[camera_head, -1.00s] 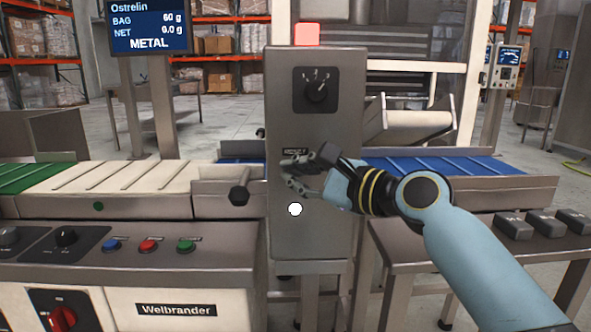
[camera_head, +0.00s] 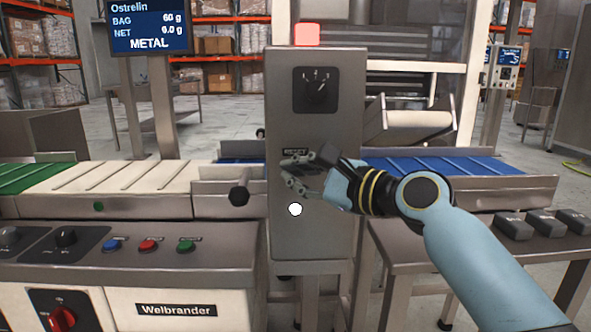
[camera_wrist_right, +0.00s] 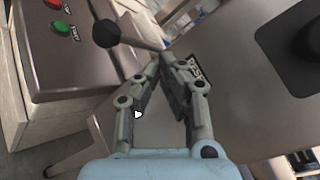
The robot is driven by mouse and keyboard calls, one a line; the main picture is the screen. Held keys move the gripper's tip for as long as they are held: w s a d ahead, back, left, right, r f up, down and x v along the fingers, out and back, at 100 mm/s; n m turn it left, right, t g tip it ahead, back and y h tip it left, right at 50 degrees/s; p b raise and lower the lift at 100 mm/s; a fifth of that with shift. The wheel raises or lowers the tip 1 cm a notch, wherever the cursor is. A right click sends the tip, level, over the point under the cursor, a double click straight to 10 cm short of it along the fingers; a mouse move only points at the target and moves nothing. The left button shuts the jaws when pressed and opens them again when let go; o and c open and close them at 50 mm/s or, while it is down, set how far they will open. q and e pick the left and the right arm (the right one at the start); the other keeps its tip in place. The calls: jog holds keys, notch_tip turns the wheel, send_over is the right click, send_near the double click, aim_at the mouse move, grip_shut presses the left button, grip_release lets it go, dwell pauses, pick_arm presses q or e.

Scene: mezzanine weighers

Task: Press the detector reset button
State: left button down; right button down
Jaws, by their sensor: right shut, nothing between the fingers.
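The grey detector cabinet (camera_head: 317,135) stands in the middle of the head view, with a small RESET label (camera_head: 295,152) on its face. My right gripper (camera_head: 287,171) is shut and empty, its fingers in front of the cabinet just below that label. No button shows directly under the label; the fingers cover that spot. A round white spot (camera_head: 295,209) shows lower on the face; I cannot tell if it is a button. In the right wrist view, the fingertips (camera_wrist_right: 167,58) meet near the label (camera_wrist_right: 197,70). Contact cannot be told. My left gripper is not in view.
A black knob on a rod (camera_head: 239,195) sticks out left of the cabinet. A rotary switch (camera_head: 316,91) is above the label, and a red lamp (camera_head: 307,35) is on top. The screen (camera_head: 150,27) reads METAL. Blue, red and green buttons (camera_head: 148,246) sit at lower left.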

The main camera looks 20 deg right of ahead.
jog(key=shift+w, duration=0.15)
jog(key=shift+w+d, duration=0.15)
jog(key=shift+w, duration=0.1)
jog(key=shift+w, duration=0.15)
dwell(0.4)
jog(key=shift+w+d, duration=0.1)
jog(key=shift+w, duration=0.15)
dwell(0.3)
jog(key=shift+s+p, duration=0.15)
jog(key=shift+p, duration=0.25)
jog(key=shift+s+a+p, duration=0.25)
jog(key=shift+s+p, duration=0.15)
jog(key=shift+s, duration=0.25)
